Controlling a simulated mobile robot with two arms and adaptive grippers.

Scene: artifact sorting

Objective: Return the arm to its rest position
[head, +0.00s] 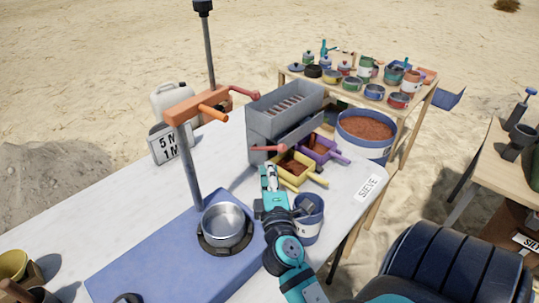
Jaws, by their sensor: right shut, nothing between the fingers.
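My right arm reaches up from the bottom over the white table (125,205). Its gripper (268,172) is shut and empty, with its tip just below the front of the grey sieve machine (285,115) and left of the yellow scoop tray (297,168). The forearm passes beside a blue bucket (309,228) and partly covers it. My left gripper is not in view.
A metal bowl (227,223) stands on a dark ring on the blue mat (150,262), next to a post with an orange clamp (197,103). A purple scoop tray (322,150) lies beside the yellow one. A blue tub of reddish soil (366,132) stands behind.

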